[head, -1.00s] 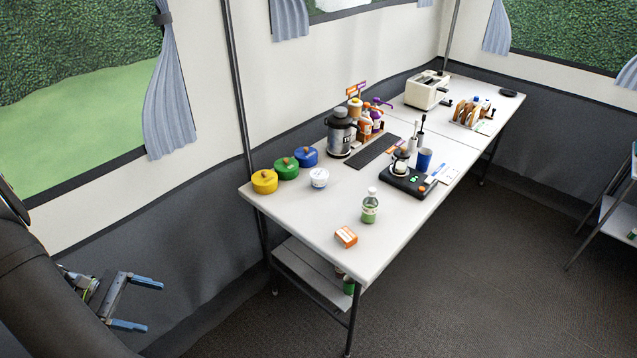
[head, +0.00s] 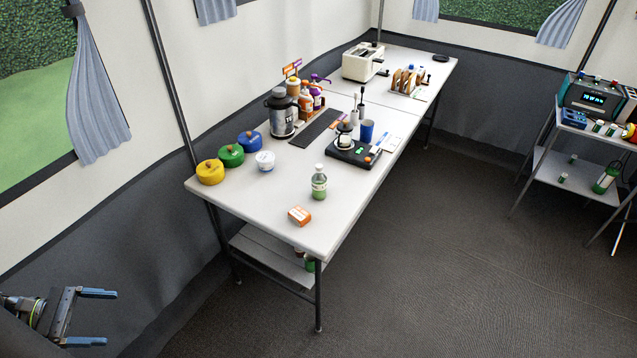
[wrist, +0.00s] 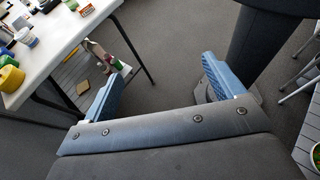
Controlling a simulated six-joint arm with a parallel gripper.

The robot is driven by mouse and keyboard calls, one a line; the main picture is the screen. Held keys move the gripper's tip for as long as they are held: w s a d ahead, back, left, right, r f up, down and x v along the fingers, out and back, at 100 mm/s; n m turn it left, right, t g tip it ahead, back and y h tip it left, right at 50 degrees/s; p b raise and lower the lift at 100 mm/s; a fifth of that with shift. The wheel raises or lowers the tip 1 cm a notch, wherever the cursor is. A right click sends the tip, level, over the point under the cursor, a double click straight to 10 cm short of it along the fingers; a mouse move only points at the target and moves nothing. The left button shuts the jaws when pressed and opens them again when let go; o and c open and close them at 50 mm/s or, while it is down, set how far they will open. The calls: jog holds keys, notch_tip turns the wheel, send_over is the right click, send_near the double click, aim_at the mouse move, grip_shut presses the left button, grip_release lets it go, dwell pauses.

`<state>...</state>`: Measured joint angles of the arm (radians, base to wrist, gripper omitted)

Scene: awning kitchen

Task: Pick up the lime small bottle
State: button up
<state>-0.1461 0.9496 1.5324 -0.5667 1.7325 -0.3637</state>
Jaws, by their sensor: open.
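A small clear bottle with lime-green contents and a pale cap (head: 319,183) stands upright on the near part of the white table (head: 262,212). An orange-and-white box (head: 299,215) lies in front of it, closer to the table's near end. My gripper (head: 103,317) is at the lower left of the head view, well away from the table and bottle. In the wrist view my gripper (wrist: 164,90) is open, its two blue fingers wide apart with nothing between them. The bottle cannot be made out in the wrist view.
A lower shelf (head: 270,254) holds items. A side stand (head: 580,150) is at right; open floor lies between.

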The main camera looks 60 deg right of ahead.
dwell(0.3)
jog(key=c, duration=0.8)
jog(key=w+d+m+t+y, duration=0.1)
jog(key=w+d+m+y, duration=0.2)
jog(key=d, duration=0.6)
jog(key=w+d+m+t+y, duration=0.1)
jog(key=d+m+y, duration=0.2)
jog(key=d+m, duration=0.4)
jog(key=m+t+h, duration=0.1)
jog(key=m+t, duration=0.7)
jog(key=m, duration=0.9)
send_near(319, 166)
jog(key=x, duration=0.5)
jog(key=shift+s+f, duration=0.15)
jog(key=shift+s, duration=0.05)
jog(key=shift+x, duration=2.65)
